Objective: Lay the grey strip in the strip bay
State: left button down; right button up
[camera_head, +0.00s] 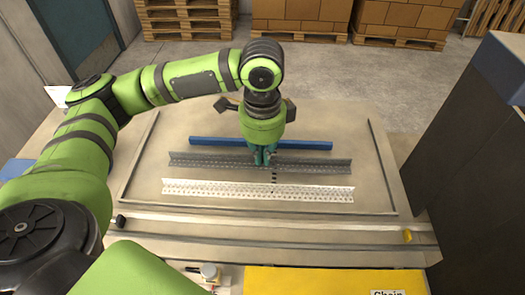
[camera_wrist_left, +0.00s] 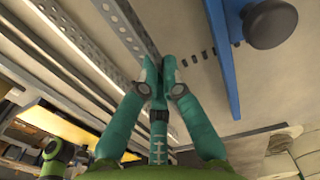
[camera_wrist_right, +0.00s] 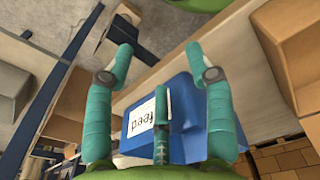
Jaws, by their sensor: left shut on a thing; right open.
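The grey strip (camera_head: 215,161) is a long perforated angle lying crosswise on the beige table, between a blue bar (camera_head: 300,144) and a white perforated strip (camera_head: 255,190). My left gripper (camera_head: 263,158) points down at the grey strip's middle, its fingers shut on it. The left wrist view shows the closed fingertips (camera_wrist_left: 161,72) at the grey strip (camera_wrist_left: 134,25), with the white strip (camera_wrist_left: 75,45) to its left. I cannot tell whether the strip touches the table or which area is the strip bay. My right gripper (camera_wrist_right: 160,58) is open and empty; the head view does not show it.
The blue bar (camera_wrist_left: 222,60) has a dark round knob (camera_wrist_left: 270,22) beside it. Black dashes mark the table. A yellow panel (camera_head: 330,280) lies at the front. A blue bin (camera_wrist_right: 185,85) labelled "feed" is below my right gripper. A dark cabinet (camera_head: 475,150) stands right.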

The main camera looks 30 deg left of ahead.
pick_arm(q)
jog(key=shift+s+p, duration=0.1)
jog(key=shift+p, duration=0.25)
dwell(0.4)
jog(key=shift+f, duration=0.75)
dwell(1.5)
jog(key=c, duration=1.3)
grip_release()
jog(key=shift+c, duration=0.2)
jog(key=shift+r, duration=3)
